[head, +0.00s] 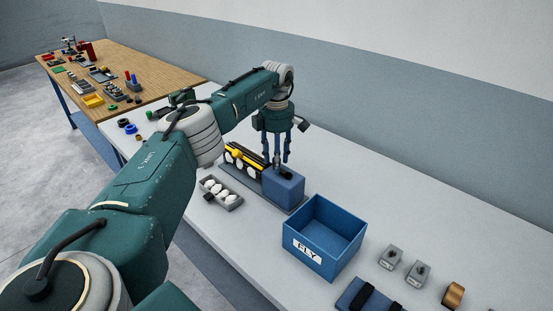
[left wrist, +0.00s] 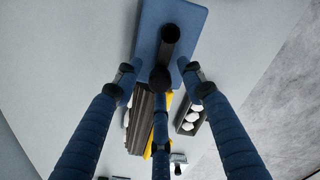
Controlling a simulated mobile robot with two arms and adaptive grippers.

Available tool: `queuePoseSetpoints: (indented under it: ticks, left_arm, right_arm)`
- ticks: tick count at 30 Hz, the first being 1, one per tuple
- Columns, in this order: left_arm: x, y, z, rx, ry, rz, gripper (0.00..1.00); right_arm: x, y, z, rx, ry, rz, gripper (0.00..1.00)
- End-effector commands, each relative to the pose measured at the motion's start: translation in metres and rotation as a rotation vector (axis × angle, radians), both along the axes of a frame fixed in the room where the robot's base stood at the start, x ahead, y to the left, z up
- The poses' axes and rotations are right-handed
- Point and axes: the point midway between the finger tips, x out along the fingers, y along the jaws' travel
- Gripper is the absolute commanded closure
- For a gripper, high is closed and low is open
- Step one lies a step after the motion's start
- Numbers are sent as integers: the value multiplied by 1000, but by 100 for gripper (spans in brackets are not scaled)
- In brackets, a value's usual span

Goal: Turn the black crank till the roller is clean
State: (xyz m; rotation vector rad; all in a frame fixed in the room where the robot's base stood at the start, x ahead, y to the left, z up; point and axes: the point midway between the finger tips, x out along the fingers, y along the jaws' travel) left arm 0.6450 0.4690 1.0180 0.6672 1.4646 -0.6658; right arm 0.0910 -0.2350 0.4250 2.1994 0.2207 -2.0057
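The black crank (left wrist: 170,45) sits on top of a blue block (head: 284,187); its round knob faces the left wrist camera. My left gripper (head: 277,159) points down over the block, its fingers spread. In the left wrist view the fingertips (left wrist: 158,78) stand around the knob with gaps, so the gripper looks open. The dark ribbed roller (left wrist: 144,118) lies beside the block, with yellow parts along it. In the head view white patches show along the roller unit's near side. My right gripper is not in view.
A grey tray (head: 207,185) with several white pieces lies before the roller. A blue box marked FLY (head: 325,247) stands right of the block. A wooden table (head: 150,72) stands behind at left.

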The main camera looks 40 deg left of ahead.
Motion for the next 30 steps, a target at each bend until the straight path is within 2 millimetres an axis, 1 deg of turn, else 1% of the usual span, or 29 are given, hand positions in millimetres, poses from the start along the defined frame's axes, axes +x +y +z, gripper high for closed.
queuePoseSetpoints:
  ticks: [5,8,15,18,21,25,30]
  left_arm:
    - [0,0,5,0,0,0,60]
    - [1,0,19,0,-3,-1,60]
    - [1,0,70,0,-4,1,60]
    - [1,0,89,0,-3,0,60]
    - [1,0,104,1,-2,0,60]
    - [0,0,116,1,1,1,60]
    - [0,0,120,1,1,0,60]
  right_arm:
    - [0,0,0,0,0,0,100]
    - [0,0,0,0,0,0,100]
    - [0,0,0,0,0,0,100]
    - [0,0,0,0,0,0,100]
    - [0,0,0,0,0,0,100]
    - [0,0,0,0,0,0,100]
    - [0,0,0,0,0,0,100]
